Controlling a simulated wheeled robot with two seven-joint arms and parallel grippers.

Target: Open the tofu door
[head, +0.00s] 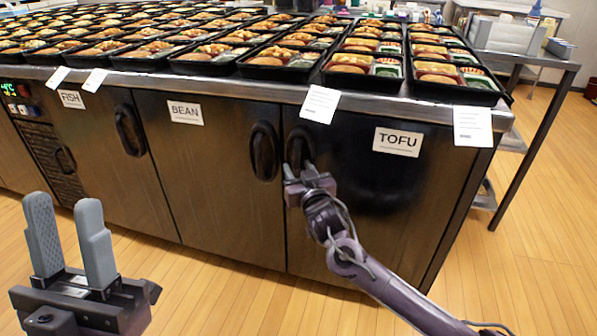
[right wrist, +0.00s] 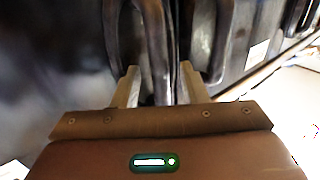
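The tofu door (head: 345,215) is the dark metal door at the right end of the counter, with a white TOFU label (head: 398,142). It looks shut, flush with the door beside it. Its black loop handle (head: 299,143) is at the door's upper left. My right gripper (head: 305,172) is at this handle in the head view and covers its lower part. In the right wrist view its fingers (right wrist: 158,88) are apart, with one bar of the handle (right wrist: 156,50) between them; gaps seem to show beside the bar. My left gripper (head: 70,245) is open and empty at the lower left.
The bean door (head: 210,200) with its own handle (head: 263,151) adjoins on the left; the fish door (head: 110,165) is beyond it. Bento trays (head: 280,72) fill the counter top. Wooden floor (head: 530,240) in front and at right is clear. A side table (head: 535,60) stands at right.

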